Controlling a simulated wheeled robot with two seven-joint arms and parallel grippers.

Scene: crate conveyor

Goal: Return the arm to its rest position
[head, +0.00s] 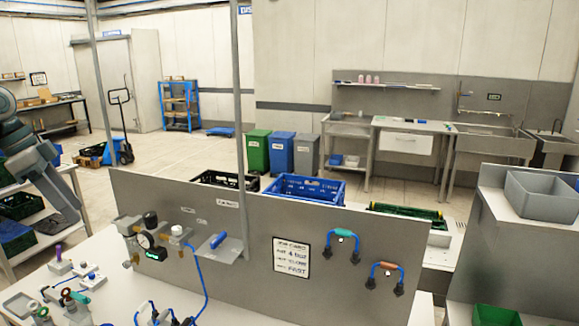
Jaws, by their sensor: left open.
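My left arm comes in at the left edge of the head view, grey and dark. Its left gripper (38,162) is raised in front of the shelving at the left, well apart from the bench panel. The gripper is open, and I see nothing held in it. Its fingers are partly hard to tell from the shelving behind. My right gripper is not in view.
A grey panel (350,235) with valves, a gauge and two handles stands across the white bench (90,260). Behind it are a blue crate (305,189) and a black crate (215,180). A grey bin (545,195) stands at the right. Open floor lies beyond.

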